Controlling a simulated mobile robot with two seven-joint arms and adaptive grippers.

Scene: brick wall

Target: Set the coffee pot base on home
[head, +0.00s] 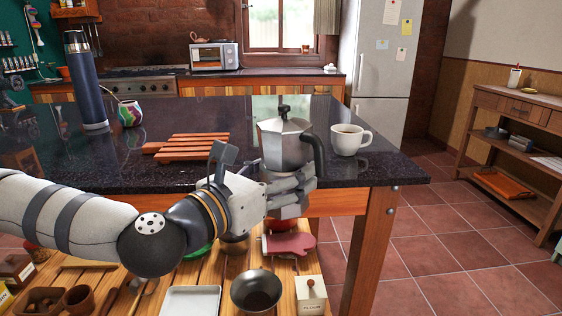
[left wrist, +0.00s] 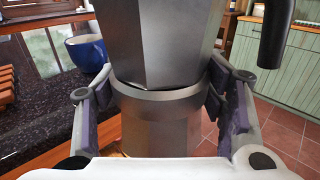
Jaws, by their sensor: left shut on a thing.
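The silver moka coffee pot (head: 283,145) has a black lid knob and a black handle on its right. My left gripper (head: 290,192) is shut around its lower part, at the front edge of the dark table. In the left wrist view the fingers (left wrist: 166,105) press both sides of the pot near its collar. The faceted upper part (left wrist: 160,40) sits above the collar, with a thin dark gap at the seam. The base (left wrist: 155,135) continues below the collar, its bottom hidden. The pot looks nearly upright. My right gripper is not in view.
A coffee cup (head: 350,139) stands right of the pot, and a wooden slatted rack (head: 185,147) lies left on the table (head: 90,178). A blue flask (head: 85,85) stands far left.

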